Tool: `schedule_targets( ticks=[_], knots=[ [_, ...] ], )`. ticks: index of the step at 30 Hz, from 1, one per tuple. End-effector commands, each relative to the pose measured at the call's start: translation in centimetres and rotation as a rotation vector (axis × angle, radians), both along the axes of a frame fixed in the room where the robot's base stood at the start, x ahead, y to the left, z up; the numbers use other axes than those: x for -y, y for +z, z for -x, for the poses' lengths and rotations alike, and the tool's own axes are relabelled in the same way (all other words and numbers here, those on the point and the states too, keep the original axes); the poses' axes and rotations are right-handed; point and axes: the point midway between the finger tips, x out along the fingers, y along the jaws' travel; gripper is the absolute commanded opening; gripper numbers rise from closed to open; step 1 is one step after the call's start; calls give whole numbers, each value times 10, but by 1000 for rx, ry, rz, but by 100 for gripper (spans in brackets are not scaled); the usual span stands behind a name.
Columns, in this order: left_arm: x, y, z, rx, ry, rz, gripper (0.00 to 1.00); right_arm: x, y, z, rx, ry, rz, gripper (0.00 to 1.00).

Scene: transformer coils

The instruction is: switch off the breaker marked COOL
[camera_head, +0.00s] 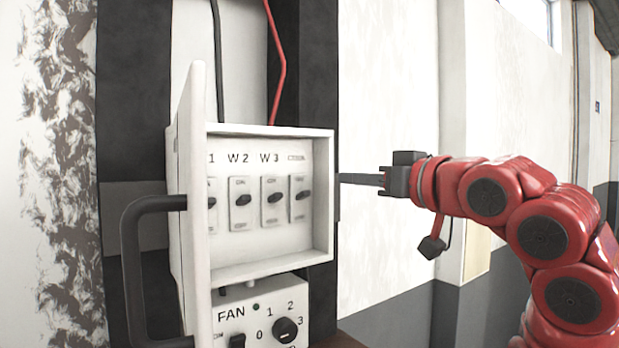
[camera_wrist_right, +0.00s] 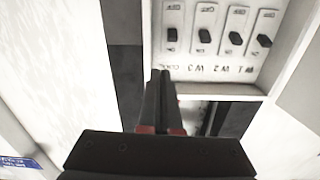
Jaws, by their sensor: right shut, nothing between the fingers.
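The breaker marked COOL (camera_head: 301,194) is the rightmost of the row in the open breaker box (camera_head: 240,275); its small label above it is hard to read in the head view. In the upside-down right wrist view the COOL breaker (camera_wrist_right: 172,34) is at the left of the row, its dark lever between ON and OFF marks. I cannot tell its position surely. My right gripper (camera_head: 345,178) is shut and empty, just right of the box's right wall. Its fingertips (camera_wrist_right: 160,73) point toward the COOL side, apart from the lever. My left gripper is not in view.
Breakers W2 (camera_head: 242,200) and W3 (camera_head: 273,197) stand beside COOL, with W1 partly hidden by the open door (camera_head: 193,170). The box's raised rim surrounds the row. A FAN panel (camera_head: 262,315) with a knob is below. Free space lies right of the box.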

Motion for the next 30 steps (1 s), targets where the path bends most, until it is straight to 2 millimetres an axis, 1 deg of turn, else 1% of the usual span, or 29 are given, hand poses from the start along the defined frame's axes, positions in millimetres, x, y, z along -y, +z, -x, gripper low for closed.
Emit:
schedule_targets(
  ticks=[1, 3, 6, 17, 20, 22, 30],
  knots=[
    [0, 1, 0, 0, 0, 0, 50, -3, 2, 9, -10, -1, 37, 0],
    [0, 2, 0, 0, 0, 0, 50, -6, 2, 18, -22, -1, 74, 0],
    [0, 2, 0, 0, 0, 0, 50, -8, 0, 24, -36, -2, 102, 0],
    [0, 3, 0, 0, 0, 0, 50, -9, 0, 24, -38, -1, 105, 0],
    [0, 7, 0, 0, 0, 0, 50, -13, 1, 19, -38, 2, 105, 0],
    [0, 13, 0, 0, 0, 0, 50, -19, 1, 12, -38, 4, 105, 0],
    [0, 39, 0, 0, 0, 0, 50, -48, -2, -27, -38, 5, 102, 0]
  ],
)
